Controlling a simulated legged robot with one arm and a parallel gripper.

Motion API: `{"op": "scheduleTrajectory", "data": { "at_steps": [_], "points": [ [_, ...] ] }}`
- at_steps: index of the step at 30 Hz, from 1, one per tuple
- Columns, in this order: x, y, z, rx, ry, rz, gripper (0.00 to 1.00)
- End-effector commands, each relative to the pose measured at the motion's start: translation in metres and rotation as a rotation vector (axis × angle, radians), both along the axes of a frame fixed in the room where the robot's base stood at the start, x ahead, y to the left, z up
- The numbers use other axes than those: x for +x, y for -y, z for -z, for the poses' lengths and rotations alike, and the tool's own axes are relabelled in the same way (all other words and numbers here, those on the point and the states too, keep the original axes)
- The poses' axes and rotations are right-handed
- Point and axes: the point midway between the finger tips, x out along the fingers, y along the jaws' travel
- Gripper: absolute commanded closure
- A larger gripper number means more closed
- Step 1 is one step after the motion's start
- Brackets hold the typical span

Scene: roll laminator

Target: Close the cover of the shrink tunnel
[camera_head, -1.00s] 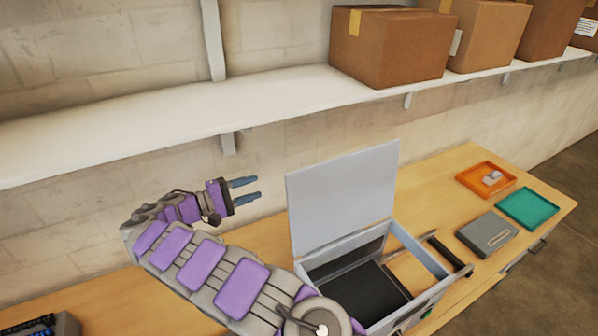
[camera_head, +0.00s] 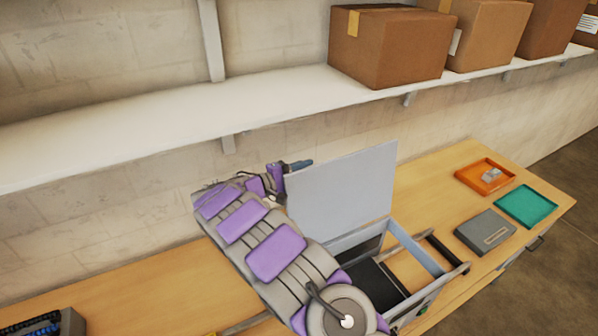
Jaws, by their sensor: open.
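The shrink tunnel (camera_head: 428,268) is a light grey box on the wooden bench, with a dark interior. Its flat grey cover (camera_head: 345,188) stands open and upright at the back edge of the box. My gripper (camera_head: 306,164) is open, with blue fingers pointing right, near the upper left corner of the cover and apparently behind it. Part of the gripper may be hidden by the cover, and I cannot tell whether it touches. My purple and grey arm hides the left part of the box.
A white shelf (camera_head: 150,130) with cardboard boxes (camera_head: 388,45) runs along the wall above. On the bench to the right are a grey flat box (camera_head: 485,232), a teal tray (camera_head: 550,212) and an orange tray (camera_head: 462,178). A dark rack (camera_head: 66,325) stands at lower left.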

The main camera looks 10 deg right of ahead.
Motion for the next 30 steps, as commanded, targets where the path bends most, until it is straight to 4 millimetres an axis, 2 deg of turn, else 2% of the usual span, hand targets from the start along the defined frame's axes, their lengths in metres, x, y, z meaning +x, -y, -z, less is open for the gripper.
{"op": "scheduleTrajectory", "data": {
  "at_steps": [6, 10, 19, 30],
  "points": [
    [0.002, -0.008, 0.001, -0.008, -0.002, 0.002, 0.6],
    [0.003, -0.014, 0.002, -0.013, -0.003, 0.003, 0.72],
    [0.001, -0.014, 0.001, -0.011, -0.002, -0.001, 1.0],
    [0.001, -0.012, 0.0, -0.011, -0.001, -0.001, 1.0]
  ]
}}
